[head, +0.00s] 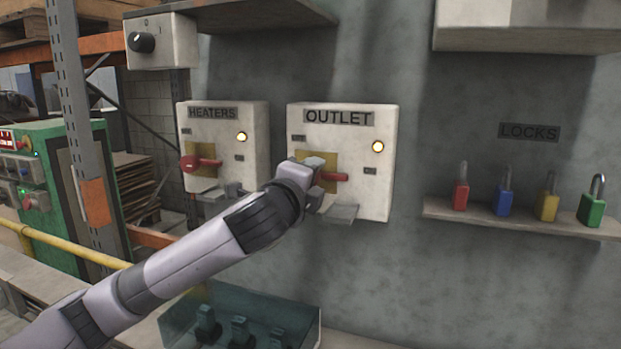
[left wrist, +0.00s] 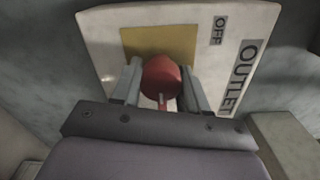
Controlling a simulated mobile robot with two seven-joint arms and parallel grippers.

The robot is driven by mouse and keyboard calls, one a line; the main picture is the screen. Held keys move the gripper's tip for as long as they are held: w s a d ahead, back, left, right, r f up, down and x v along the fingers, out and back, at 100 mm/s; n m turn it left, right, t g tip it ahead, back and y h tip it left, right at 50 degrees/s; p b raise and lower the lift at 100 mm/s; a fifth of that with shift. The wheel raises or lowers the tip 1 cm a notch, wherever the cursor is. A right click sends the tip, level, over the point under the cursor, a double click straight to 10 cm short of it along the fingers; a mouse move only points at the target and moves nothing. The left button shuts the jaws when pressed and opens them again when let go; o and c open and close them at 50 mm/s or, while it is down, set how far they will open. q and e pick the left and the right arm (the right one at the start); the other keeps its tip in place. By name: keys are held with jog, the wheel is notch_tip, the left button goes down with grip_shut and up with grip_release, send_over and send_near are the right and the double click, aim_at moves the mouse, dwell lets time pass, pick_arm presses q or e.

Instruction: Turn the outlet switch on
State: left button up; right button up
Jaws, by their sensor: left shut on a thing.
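The outlet switch box (head: 368,198) is a white panel on the grey wall, labelled OUTLET, with a lit yellow lamp (head: 377,147). Its red handle (head: 334,177) sticks out to the right over a yellow plate in the head view. My left gripper (head: 318,178) is at the handle, and my wrist hides part of it. In the left wrist view the two fingers (left wrist: 161,88) stand either side of the red knob (left wrist: 161,75), shut on it. The OFF label (left wrist: 218,31) shows on the box there. My right gripper is not in view.
The HEATERS box (head: 255,170) with a red handle (head: 200,163) is close on the left. A shelf (head: 520,220) with several coloured padlocks is on the right. A dark transparent box (head: 290,312) sits below. A wall shelf (head: 265,12) overhangs above.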

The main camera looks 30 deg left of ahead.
pick_arm(q)
jog(key=shift+d, duration=0.1)
jog(key=o, duration=1)
jog(key=b+v, duration=0.1)
jog(key=v, duration=0.6)
jog(key=shift+s+b, duration=0.1)
jog(key=shift+b, duration=0.2)
